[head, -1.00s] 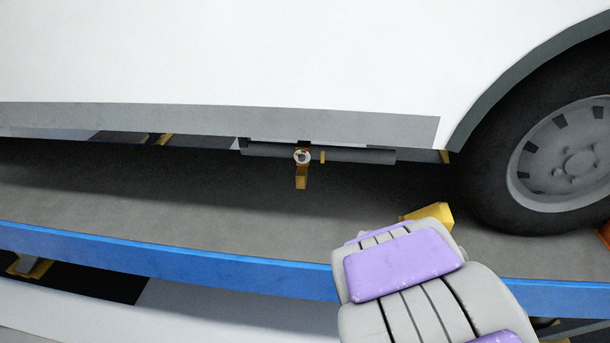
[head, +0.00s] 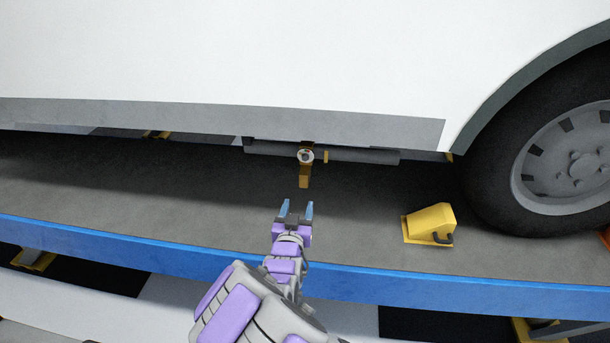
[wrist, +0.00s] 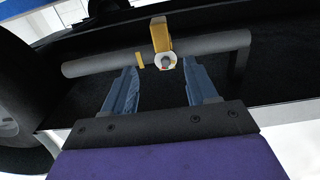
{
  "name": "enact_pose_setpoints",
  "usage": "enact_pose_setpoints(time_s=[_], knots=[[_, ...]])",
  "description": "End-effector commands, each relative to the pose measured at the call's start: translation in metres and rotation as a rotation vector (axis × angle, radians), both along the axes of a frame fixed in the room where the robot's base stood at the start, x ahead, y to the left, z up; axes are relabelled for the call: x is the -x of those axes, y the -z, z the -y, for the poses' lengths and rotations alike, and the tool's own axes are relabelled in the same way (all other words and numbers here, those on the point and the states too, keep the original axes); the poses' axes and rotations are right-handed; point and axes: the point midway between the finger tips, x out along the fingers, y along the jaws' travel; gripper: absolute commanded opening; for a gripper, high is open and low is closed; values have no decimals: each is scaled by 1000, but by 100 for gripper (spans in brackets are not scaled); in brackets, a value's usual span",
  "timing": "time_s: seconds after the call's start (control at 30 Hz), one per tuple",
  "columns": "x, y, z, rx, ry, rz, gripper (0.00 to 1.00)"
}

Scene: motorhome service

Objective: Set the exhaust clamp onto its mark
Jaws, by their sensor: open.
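The exhaust clamp shows in the head view as an orange-brown piece (head: 304,177) with a pale round part with a dark centre, on the grey exhaust pipe (head: 365,155). A narrow yellow band (head: 325,156), which looks like the mark, is on the pipe just right of the clamp. In the wrist view the clamp (wrist: 161,35) lies beyond the fingertips and the band (wrist: 140,61) is left of it. My gripper (head: 298,208) is open and empty, in front of and below the clamp. Its blue fingers (wrist: 161,75) frame the clamp's round part without visible contact.
The white motorhome body (head: 250,60) hangs low over the pipe. A blue-edged lift platform (head: 150,243) runs below. A yellow wheel chock (head: 430,222) and the wheel (head: 560,150) stand at the right. The platform left of my gripper is clear.

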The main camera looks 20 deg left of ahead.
Motion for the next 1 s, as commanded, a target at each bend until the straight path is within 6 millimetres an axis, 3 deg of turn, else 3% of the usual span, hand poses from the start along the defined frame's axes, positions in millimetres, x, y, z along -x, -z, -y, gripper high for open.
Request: enact_pose_setpoints(time_s=[0.63, 1.0], knots=[[-97, -2, -21, -7, 1, 2, 57], [-138, 0, -34, -4, -1, -2, 57]])
